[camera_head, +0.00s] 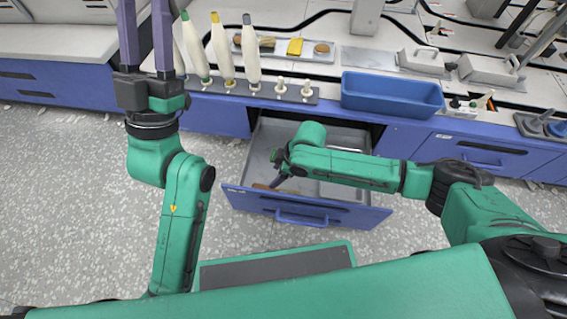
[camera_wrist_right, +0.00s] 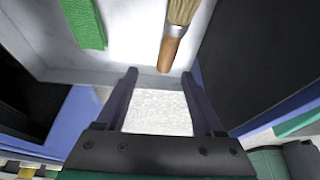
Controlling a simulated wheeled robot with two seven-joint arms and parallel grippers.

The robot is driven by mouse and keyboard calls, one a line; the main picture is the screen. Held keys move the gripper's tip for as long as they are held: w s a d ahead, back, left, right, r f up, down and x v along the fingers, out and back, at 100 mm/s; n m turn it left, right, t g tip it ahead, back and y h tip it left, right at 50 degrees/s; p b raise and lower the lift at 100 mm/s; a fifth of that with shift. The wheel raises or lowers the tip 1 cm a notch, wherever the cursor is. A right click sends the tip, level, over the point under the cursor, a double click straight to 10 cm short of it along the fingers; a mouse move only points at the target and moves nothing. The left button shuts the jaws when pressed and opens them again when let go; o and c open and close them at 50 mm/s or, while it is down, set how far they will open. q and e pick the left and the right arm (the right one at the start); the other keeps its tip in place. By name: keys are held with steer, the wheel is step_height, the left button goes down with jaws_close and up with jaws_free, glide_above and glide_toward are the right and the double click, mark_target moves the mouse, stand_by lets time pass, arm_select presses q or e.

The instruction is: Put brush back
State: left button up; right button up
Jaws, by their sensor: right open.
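The brush (camera_wrist_right: 177,30) shows in the right wrist view with pale bristles and a brown wooden handle. It lies inside the open drawer (camera_head: 345,212); in the head view a small brown piece, likely its handle, shows near the drawer front. My right gripper (camera_head: 277,183) reaches down into the left part of the drawer. In the right wrist view its fingers (camera_wrist_right: 159,74) are apart and empty, with the handle end just beyond the tips, nearer the right finger. My left gripper (camera_head: 145,25) is raised at the upper left, its fingers apart with nothing visible between them.
A green block (camera_wrist_right: 84,24) lies in the drawer beside the brush. On the counter are a tray (camera_head: 283,54) with a yellow block, a blue bin (camera_head: 392,94) and a rack (camera_head: 235,92) with upright bobbins. My right forearm crosses above the drawer's right side.

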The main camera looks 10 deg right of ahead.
arm_select(q)
steer(key=w+d+f+n+g+y+p, duration=0.1)
steer(key=w+f+g+y, duration=0.15)
steer(key=f, duration=0.65)
steer(key=w+d+f+n+g+y+p, duration=0.1)
steer(key=w+d+f+n+g+y, duration=0.15)
steer(key=f, duration=0.65)
steer(key=s+f+g, duration=0.2)
steer(key=f, duration=0.6)
steer(key=s+f+g+p, duration=0.1)
steer(key=s+f+g, duration=0.2)
steer(key=f, duration=0.5)
steer(key=shift+s+d, duration=0.15)
steer(key=shift+d, duration=0.2)
arm_select(e)
steer(key=v, duration=0.5)
steer(key=shift+r, duration=0.15)
